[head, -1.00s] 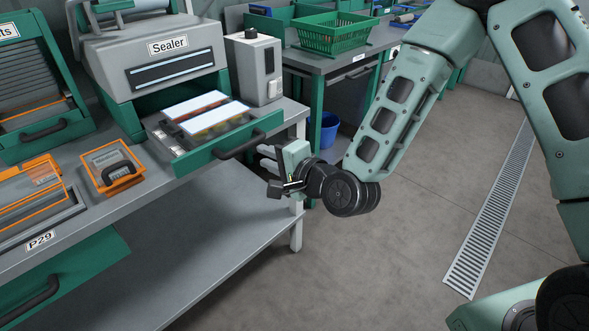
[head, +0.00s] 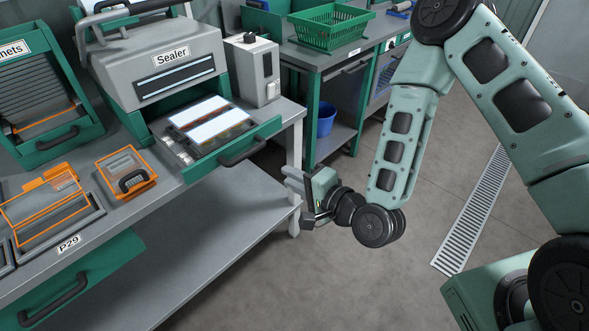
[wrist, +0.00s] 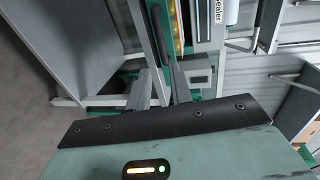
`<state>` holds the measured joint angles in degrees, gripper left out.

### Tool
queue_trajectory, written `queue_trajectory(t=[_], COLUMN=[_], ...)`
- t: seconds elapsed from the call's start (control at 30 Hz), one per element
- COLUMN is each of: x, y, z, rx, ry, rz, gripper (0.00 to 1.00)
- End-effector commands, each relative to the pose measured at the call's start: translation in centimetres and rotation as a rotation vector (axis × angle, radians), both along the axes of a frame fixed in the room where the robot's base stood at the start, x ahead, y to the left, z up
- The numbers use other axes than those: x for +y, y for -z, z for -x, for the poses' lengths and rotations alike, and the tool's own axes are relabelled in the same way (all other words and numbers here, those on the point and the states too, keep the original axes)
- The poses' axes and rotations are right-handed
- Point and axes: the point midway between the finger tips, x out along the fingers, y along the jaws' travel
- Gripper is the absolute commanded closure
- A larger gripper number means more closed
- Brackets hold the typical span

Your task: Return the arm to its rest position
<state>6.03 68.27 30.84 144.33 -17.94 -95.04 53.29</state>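My arm is folded at the right of the head view, and my gripper (head: 291,181) hangs low in front of the bench's right end. Its two pale fingers point left, with a small gap between them and nothing held. They also show in the wrist view (wrist: 165,88), pointing toward the bench. The gripper is clear of the green drawer (head: 222,160) of the sealer (head: 160,50), which stands pulled out with white-topped packs (head: 215,127) in it. The drawer's handle is up and left of the gripper.
The bench's lower shelf (head: 200,240) is bare. An orange-rimmed tray (head: 127,170) lies on the bench top. A blue bucket (head: 325,118) and a rear bench with a green basket (head: 330,25) stand behind. The floor (head: 330,285) around the drain grate (head: 478,205) is open.

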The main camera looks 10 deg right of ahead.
Motion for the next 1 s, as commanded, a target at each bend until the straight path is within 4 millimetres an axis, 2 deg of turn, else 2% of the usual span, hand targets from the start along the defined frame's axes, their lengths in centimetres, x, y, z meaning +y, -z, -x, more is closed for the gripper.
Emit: queue_trajectory(t=[0.67,0.83,1.0], x=[0.1,1.9,3.5], y=[0.0,-0.4,-1.1], z=[0.2,0.6,2.1], rx=[0.0,-0.004,-0.006], ry=[-0.011,-0.148,-0.383], rz=[0.013,0.187,0.513], gripper=[0.78,0.78,0.78])
